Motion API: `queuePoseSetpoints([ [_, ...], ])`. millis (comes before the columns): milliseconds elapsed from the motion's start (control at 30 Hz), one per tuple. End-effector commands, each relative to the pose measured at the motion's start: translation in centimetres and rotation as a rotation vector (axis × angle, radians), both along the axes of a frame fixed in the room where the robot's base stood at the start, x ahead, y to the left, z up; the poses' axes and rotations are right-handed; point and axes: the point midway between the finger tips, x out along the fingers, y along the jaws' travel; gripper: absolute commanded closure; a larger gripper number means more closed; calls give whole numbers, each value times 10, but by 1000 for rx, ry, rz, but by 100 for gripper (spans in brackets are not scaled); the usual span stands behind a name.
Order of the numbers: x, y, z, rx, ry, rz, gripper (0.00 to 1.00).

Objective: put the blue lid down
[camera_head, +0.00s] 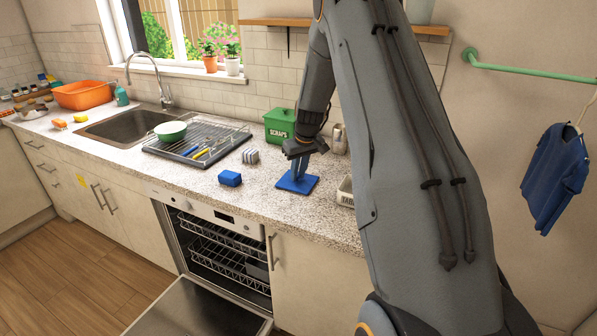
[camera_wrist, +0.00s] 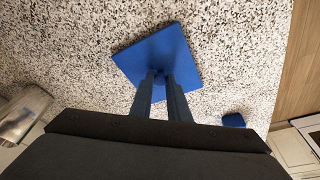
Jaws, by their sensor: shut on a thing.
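The blue lid (camera_head: 297,183) is a flat square plate at the right part of the speckled counter. In the wrist view the lid (camera_wrist: 172,55) lies beyond my fingertips, seen from above. My gripper (camera_head: 296,172) points down over the lid and is shut on it, apparently at a small raised part in its middle. In the wrist view the two fingers of my gripper (camera_wrist: 160,82) meet close together at that middle. The lid looks level and at or just above the counter; I cannot tell whether it touches.
A blue block (camera_head: 230,178) and a grey striped block (camera_head: 250,156) lie left of the lid. A green SCRAPS bin (camera_head: 280,126) stands behind, a pale labelled container (camera_head: 346,192) to the right. The dish rack (camera_head: 197,143) is further left. The dishwasher door (camera_head: 200,308) hangs open below.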

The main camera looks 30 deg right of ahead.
Motion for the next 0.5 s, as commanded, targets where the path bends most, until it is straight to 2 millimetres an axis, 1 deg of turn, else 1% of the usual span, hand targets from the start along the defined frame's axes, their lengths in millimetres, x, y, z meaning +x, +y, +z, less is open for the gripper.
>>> queuePoseSetpoints([
  [200, 0, 0, -4, 0, 1, 0, 100],
  [233, 0, 0, -4, 0, 0, 0, 83],
  [333, 0, 0, -3, 0, 0, 0, 66],
  [500, 0, 0, -3, 0, 1, 0, 66],
])
